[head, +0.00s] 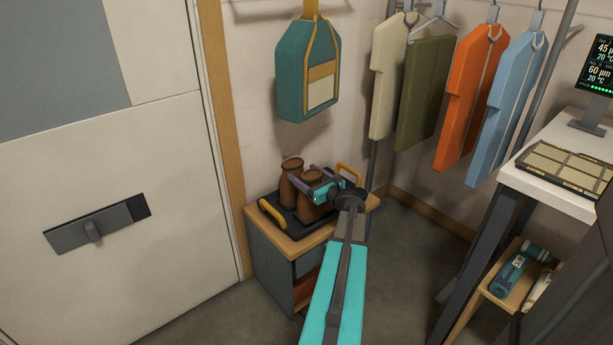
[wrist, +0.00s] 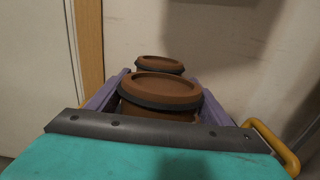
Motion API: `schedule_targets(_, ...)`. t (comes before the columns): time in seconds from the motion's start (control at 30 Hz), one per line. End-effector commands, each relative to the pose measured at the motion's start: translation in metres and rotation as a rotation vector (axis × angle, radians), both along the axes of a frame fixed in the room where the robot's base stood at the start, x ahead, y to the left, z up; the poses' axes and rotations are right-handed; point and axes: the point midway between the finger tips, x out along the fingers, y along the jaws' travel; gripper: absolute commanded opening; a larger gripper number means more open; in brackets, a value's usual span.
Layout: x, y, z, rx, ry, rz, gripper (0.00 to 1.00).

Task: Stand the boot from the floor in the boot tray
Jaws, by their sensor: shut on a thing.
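The boot tray (head: 285,222) is dark with yellow handles and sits on top of a small cabinet. My gripper (head: 313,181) is shut on a brown boot (head: 310,208), with its purple fingers on either side of the upper shaft. This boot is upright, within the tray's outline; I cannot tell whether its sole touches the tray. A second brown boot (head: 290,186) stands upright in the tray, behind and left of it. In the wrist view, the held boot's dark-rimmed top (wrist: 160,90) is between the fingers, and the second boot (wrist: 160,65) shows behind it. The held boot's lower part is hidden there.
The wooden-topped cabinet (head: 262,250) stands beside the door frame (head: 222,130). A teal bag (head: 306,75) hangs above the tray. Several garments hang at the right, including an orange one (head: 468,95). A white-topped bench (head: 555,190) stands at the right. Bare floor shows between cabinet and bench.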

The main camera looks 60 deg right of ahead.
Motion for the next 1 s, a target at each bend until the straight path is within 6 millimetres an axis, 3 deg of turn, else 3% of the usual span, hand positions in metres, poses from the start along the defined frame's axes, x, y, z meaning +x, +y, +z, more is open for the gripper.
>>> schedule_targets(0.4, 0.0007, 0.0005, -0.0024, -0.001, -0.002, 0.001, 0.13)
schedule_targets(0.43, 0.0006, 0.0005, -0.003, 0.0, 0.0, 0.001, 0.78)
schedule_targets(0.5, 0.0006, 0.0006, -0.0028, 0.0, 0.0, 0.001, 0.9)
schedule_targets(1.0, -0.0036, 0.003, -0.0009, 0.0, 0.0, 0.001, 0.92)
